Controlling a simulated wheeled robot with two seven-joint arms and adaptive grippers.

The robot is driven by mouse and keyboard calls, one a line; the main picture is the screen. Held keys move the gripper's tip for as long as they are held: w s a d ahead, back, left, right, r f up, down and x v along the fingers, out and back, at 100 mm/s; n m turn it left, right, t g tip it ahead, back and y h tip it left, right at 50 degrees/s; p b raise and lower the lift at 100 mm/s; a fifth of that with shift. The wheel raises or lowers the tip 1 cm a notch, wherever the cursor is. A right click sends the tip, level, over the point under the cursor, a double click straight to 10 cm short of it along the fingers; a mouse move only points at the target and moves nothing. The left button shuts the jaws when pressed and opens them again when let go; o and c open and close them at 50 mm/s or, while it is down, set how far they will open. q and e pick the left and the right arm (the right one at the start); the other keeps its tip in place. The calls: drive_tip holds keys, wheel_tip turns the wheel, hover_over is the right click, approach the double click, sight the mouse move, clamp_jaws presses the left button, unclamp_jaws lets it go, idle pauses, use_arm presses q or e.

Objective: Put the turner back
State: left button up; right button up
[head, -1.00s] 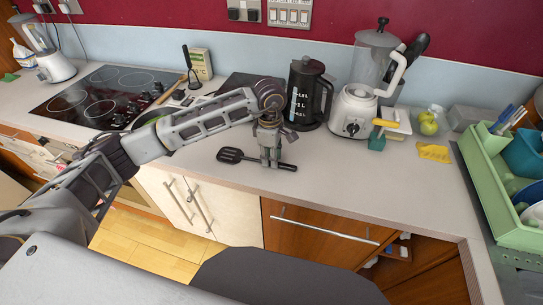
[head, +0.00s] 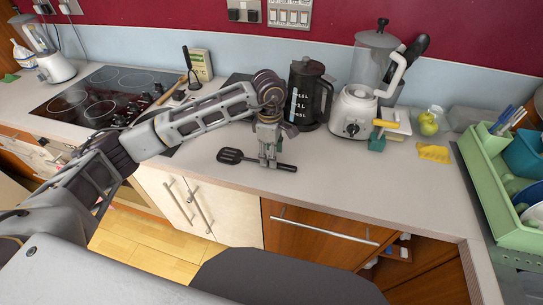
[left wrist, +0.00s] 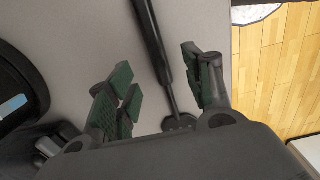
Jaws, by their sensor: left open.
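The black turner (head: 231,156) lies flat on the grey counter, with its slotted head to the left and its handle to the right. My left gripper (head: 268,163) points down at the handle from above. In the left wrist view the turner's dark handle (left wrist: 152,38) runs between the open green-padded fingers of my left gripper (left wrist: 162,88), with a gap on each side. Part of the turner is hidden behind the gripper body there. My right gripper is not in view.
A black kettle (head: 307,95) stands close behind the gripper. A blender (head: 353,112) stands right of it. A green dish rack (head: 484,178) is at the far right, and a black hob (head: 95,98) is at the left. The counter right of the turner is clear.

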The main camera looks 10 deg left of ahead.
use_arm(q)
wheel_tip(320, 180, up, 10)
idle(0.6)
drive_tip(key=shift+a, duration=0.1)
idle(0.7)
